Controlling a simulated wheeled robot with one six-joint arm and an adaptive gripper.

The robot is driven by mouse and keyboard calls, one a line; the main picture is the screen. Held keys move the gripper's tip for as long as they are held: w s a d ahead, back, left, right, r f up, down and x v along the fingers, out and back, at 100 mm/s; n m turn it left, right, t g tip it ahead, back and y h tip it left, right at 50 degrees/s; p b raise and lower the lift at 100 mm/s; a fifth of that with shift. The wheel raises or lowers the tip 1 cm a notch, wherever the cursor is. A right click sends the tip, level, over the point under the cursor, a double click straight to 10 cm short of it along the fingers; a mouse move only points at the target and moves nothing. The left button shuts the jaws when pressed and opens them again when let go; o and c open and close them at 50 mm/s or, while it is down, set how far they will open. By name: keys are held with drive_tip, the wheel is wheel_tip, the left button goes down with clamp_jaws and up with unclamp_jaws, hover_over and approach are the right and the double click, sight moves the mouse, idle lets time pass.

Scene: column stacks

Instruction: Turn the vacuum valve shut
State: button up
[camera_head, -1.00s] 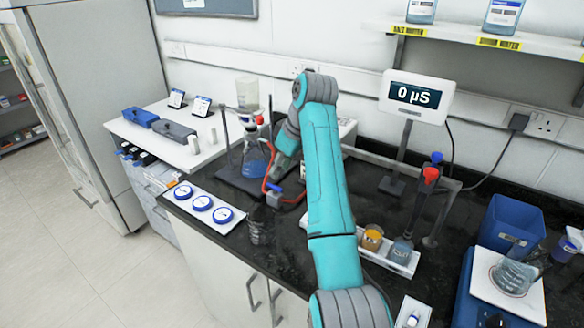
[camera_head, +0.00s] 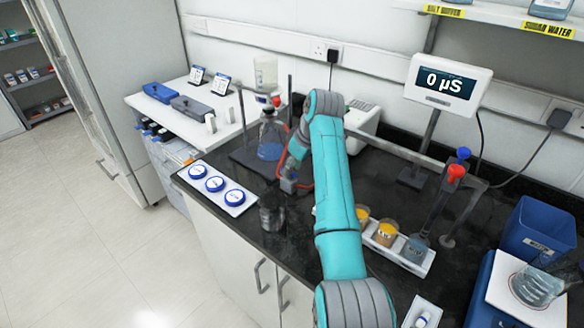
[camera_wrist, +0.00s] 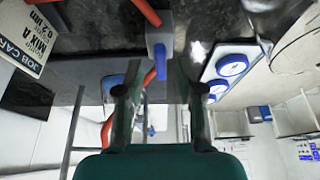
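The vacuum valve is a small grey block (camera_wrist: 158,22) with a blue lever (camera_wrist: 160,62) and red tubing, at the top middle of the wrist view. My gripper (camera_wrist: 157,72) is open, with its two dark fingers apart. The lever appears in the gap between the fingers; I cannot tell whether they touch it. In the head view, the grey valve block (camera_head: 288,185) stands on the black bench just below my gripper (camera_head: 289,170), which hides most of the lever. The flask with blue liquid (camera_head: 270,140) stands behind and to the left.
A white strip with blue-lidded dishes (camera_head: 214,184) lies left of the valve. A dark glass beaker (camera_head: 271,213) stands in front of it. A white tray with cups (camera_head: 421,268) is to the right. Red tubing (camera_wrist: 145,10) runs close to the fingers.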

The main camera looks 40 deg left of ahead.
drive_tip(key=shift+a+f, duration=0.15)
drive_tip(key=shift+f, duration=0.25)
clamp_jaws()
